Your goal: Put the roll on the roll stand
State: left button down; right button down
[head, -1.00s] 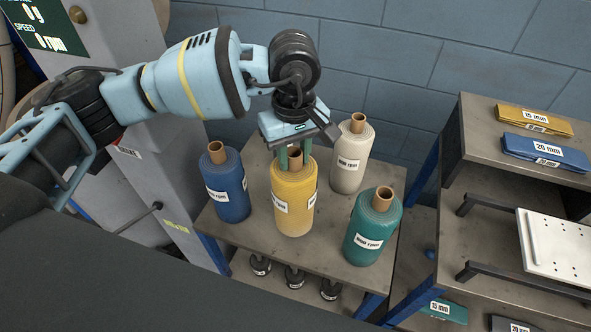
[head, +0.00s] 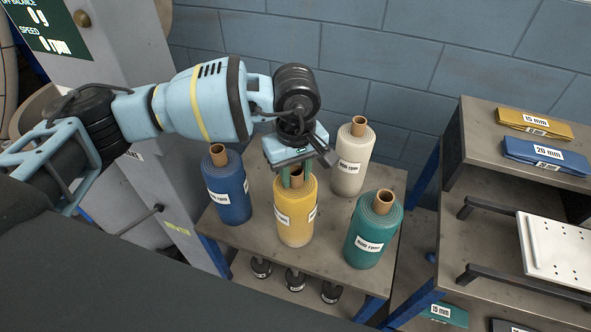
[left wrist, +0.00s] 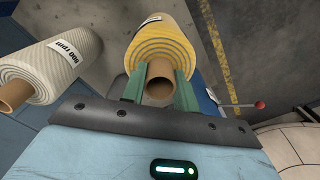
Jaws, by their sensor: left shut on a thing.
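The yellow roll (head: 295,217) stands upright over the middle of a grey-topped table (head: 328,262), among the other rolls. I cannot tell whether its base touches the tabletop. My left gripper (head: 296,176) points down from above, shut on the yellow roll's brown core. In the left wrist view the green fingers (left wrist: 159,88) lie on both sides of the core (left wrist: 159,76), with the yellow winding (left wrist: 161,42) beyond. A blue roll (head: 227,190), a cream roll (head: 349,165) and a teal roll (head: 371,235) stand upright around it. My right gripper is not in view.
The cream roll (left wrist: 58,66) is close beside the gripper in the left wrist view. Several black weights (head: 296,279) sit on the lower shelf. A rack at the right holds labelled yellow (head: 534,123) and blue (head: 546,155) pieces and a white plate (head: 560,248). A grey machine stands left.

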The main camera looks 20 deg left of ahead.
pick_arm(q)
jog(key=c, duration=1.1)
grip_release()
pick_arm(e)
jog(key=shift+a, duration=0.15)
pick_arm(q)
jog(key=shift+r, duration=0.4)
notch_tip(320, 180, up, 12)
jog(key=shift+f+b, duration=0.25)
jog(key=shift+b, duration=0.1)
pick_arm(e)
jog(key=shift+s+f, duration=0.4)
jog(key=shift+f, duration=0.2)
